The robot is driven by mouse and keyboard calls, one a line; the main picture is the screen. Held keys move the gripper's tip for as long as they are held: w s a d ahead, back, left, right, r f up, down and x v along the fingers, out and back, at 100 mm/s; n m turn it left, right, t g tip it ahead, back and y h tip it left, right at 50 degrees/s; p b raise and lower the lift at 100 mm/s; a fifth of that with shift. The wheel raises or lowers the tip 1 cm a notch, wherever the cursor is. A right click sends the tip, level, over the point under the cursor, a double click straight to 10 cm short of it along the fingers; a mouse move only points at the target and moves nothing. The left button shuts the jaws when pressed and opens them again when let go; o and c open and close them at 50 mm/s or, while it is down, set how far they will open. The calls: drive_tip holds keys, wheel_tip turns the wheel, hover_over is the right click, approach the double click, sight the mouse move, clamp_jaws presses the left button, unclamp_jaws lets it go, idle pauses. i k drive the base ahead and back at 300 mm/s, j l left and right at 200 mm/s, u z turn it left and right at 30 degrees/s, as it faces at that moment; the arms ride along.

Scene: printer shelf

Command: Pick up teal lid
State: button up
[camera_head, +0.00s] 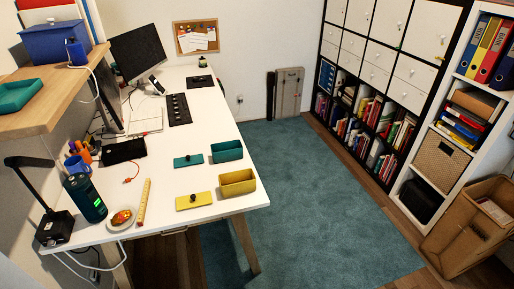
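The teal lid (180,162) lies flat on the white desk, with a small dark knob on top. It is just left of the open teal box (227,154), with a narrow gap between them. A yellow lid (186,204) with a dark knob lies nearer the front edge, beside an open yellow box (238,187). My gripper is not in view, and nothing touches the teal lid.
The white desk (160,185) also holds a dark bottle (87,197), a plate of food (121,219), a ruler (144,202), a black lamp (55,226) and a monitor (137,50). A wooden shelf (62,78) overhangs the left side. The teal carpet (310,200) is clear.

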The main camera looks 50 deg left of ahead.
sight(188, 160)
drive_tip(key=i+j+u, duration=0.25)
drive_tip(key=i, duration=1.15)
drive_tip(key=i+l+u, duration=0.2)
drive_tip(key=i, duration=1.2)
drive_tip(key=i+u, duration=0.1)
drive_tip(key=u, duration=0.75)
drive_tip(key=i+l+u, duration=0.15)
drive_tip(key=u, duration=0.3)
drive_tip(key=l+u, duration=0.1)
drive_tip(key=u, duration=0.35)
drive_tip(key=i+l+u, duration=0.1)
drive_tip(key=u, duration=0.35)
drive_tip(key=l+u, duration=0.15)
drive_tip(key=u, duration=1.3)
